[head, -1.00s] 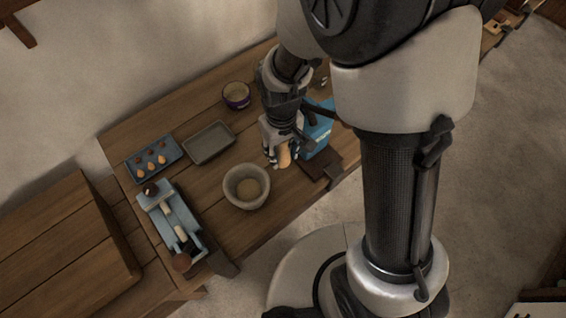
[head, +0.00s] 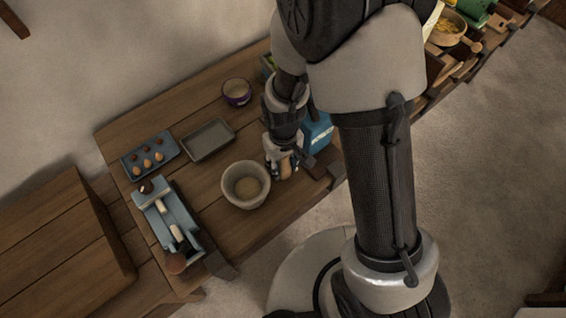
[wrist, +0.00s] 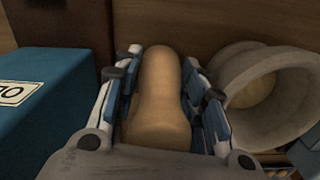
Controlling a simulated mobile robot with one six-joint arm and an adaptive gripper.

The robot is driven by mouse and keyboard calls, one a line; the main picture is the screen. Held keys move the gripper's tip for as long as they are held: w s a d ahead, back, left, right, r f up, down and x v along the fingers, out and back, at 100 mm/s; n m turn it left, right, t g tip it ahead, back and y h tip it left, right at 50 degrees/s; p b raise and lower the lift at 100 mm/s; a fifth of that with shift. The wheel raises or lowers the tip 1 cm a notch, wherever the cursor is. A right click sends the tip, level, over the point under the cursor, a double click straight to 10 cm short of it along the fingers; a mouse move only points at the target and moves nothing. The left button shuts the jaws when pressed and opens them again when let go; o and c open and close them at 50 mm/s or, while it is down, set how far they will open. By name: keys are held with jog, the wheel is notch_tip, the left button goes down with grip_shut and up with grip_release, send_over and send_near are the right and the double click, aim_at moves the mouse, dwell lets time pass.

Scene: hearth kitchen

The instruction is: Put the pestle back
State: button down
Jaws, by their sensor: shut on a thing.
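My gripper (head: 282,165) is low over the table, just right of the mortar, a pale grey bowl (head: 231,190) with something tan inside. The gripper is shut on the pestle (wrist: 160,95), a tan, rounded wooden piece that lies between the fingers in the wrist view. Only a small part of the pestle (head: 286,167) shows in the head view; the fingers hide the rest. In the wrist view the mortar (wrist: 290,120) is to the right of the gripper, apart from the pestle. Whether the pestle touches the table I cannot tell.
A blue box (head: 319,132) stands close to the gripper; it is at left in the wrist view (wrist: 50,100). A blue-grey caddy (head: 190,212), a blue tray (head: 128,160) with several small brown things, a grey tray (head: 188,154) and a purple-banded bowl (head: 226,97) occupy the table.

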jog(key=c, duration=1.3)
grip_release()
jog(key=shift+f, duration=0.1)
notch_tip(320, 180, up, 12)
jog(key=p, duration=0.4)
jog(key=shift+r, duration=0.2)
jog(key=shift+d+r, duration=0.1)
jog(key=shift+r, duration=0.2)
jog(key=s+d+r+m+t, duration=0.2)
jog(key=s+d+r, duration=0.3)
jog(key=r, duration=0.5)
jog(key=s+d+r+m+t, duration=0.2)
jog(key=s+d+r, duration=0.3)
jog(key=s+r, duration=0.3)
notch_tip(320, 180, up, 3)
jog(key=shift+s+d+f+m+t, duration=0.15)
jog(key=shift+s+d+m+t, duration=0.2)
jog(key=shift+m, duration=0.15)
jog(key=shift+w, duration=0.1)
